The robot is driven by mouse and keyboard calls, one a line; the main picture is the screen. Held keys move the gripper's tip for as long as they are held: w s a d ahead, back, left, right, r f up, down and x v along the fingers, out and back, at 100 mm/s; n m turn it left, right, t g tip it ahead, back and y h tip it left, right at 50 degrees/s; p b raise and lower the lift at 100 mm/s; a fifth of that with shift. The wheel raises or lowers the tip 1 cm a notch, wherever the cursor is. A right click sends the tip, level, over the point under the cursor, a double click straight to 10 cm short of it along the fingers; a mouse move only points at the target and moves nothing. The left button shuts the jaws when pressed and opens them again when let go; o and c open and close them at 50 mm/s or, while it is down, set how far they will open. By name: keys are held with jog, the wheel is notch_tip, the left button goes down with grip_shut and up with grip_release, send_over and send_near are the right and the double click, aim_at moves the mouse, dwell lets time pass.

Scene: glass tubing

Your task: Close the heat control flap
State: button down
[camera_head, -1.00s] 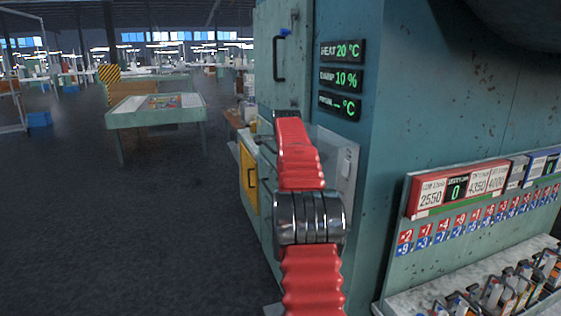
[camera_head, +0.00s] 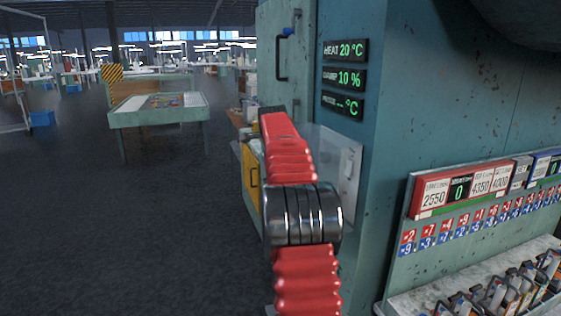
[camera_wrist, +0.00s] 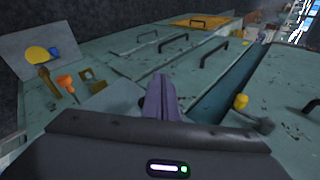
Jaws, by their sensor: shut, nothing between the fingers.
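The teal machine cabinet (camera_head: 405,110) stands in front of me. Its HEAT readout (camera_head: 345,50) shows 20 °C. A teal door (camera_head: 268,78) with a black handle (camera_head: 281,59) and a blue knob is on its left side. I cannot tell which panel is the heat control flap. My gripper (camera_wrist: 163,88) shows in the wrist view as purple-grey fingers, shut and empty, over the teal panels. In the head view my red-sleeved arm hides the gripper.
In the head view, a price rack (camera_head: 475,190) is at right and a table (camera_head: 158,110) at left.

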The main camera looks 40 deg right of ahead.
jog(key=w+a+r, duration=0.1)
jog(key=a+r, duration=0.4)
jog(key=r, duration=0.1)
jog(key=shift+w+a, duration=0.3)
jog(key=shift+w, duration=0.05)
jog(key=shift+d, duration=0.1)
